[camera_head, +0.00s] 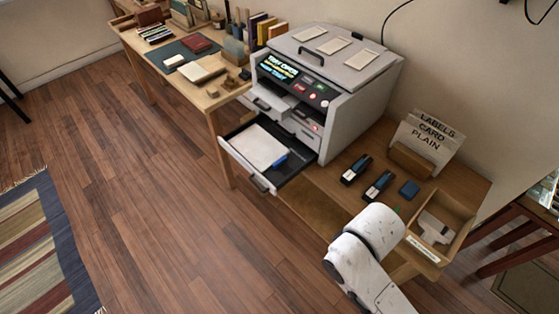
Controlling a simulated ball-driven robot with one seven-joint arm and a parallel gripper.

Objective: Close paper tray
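The paper tray (232,156) is a drawer low on the front of a grey printer (354,106). It is pulled out to the front left, over the floor beside the desk. A stack of white paper (256,146) and a small blue piece (281,161) lie in it. A dark handle (262,186) shows on its front. My white arm (372,250) reaches in from the bottom right, to the right of the tray and apart from it. My gripper is not visible in this view.
A wooden table holds the printer, with two staplers (377,186), a card holder (422,140) and an open wooden box (433,226). A desk with books (197,42) stands at the back left. The wood floor (150,210) in front is clear up to a striped rug (36,246).

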